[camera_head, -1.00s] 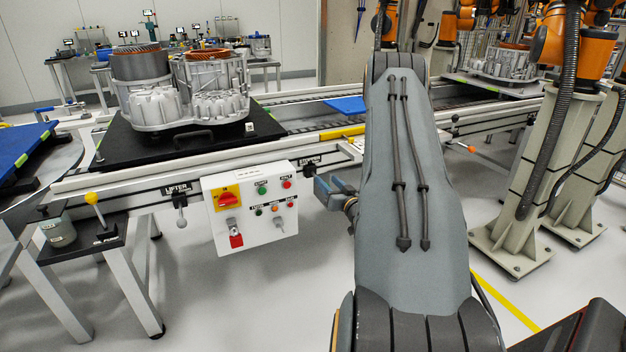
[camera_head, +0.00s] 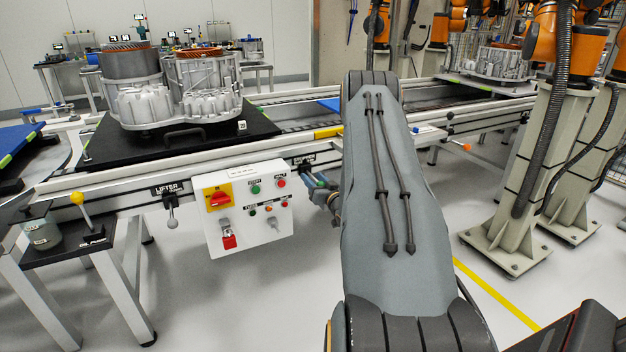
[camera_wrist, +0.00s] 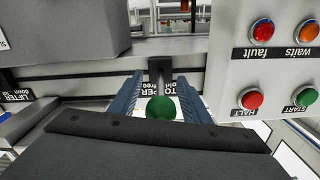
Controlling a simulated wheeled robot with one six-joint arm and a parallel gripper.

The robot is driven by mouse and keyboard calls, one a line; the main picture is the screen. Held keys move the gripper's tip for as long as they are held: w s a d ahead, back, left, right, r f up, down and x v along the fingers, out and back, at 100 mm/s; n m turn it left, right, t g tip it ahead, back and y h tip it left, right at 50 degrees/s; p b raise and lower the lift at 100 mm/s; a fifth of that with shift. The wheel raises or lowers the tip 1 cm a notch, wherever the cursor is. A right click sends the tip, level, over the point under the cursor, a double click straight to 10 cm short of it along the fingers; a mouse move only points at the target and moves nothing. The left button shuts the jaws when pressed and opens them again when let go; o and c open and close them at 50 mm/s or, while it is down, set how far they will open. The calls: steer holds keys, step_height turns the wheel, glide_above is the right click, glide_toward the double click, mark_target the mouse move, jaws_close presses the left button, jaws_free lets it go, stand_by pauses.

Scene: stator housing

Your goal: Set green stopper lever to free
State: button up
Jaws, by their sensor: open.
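My gripper (camera_wrist: 160,80) is open, with one blue-grey finger on each side of the knob. I cannot tell whether either finger touches it. In the head view my gripper (camera_head: 318,187) is at the conveyor's front rail, just right of the control box.
The white control box (camera_head: 243,210) with buttons and a red-yellow switch is close beside my gripper. A lifter lever (camera_head: 171,215) hangs farther left. A stator housing (camera_head: 170,95) sits on a black plate on the conveyor. A yellow-knobbed lever (camera_head: 78,200) stands at the left.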

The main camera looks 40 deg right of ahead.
steer(key=shift+w, duration=0.35)
jaws_close()
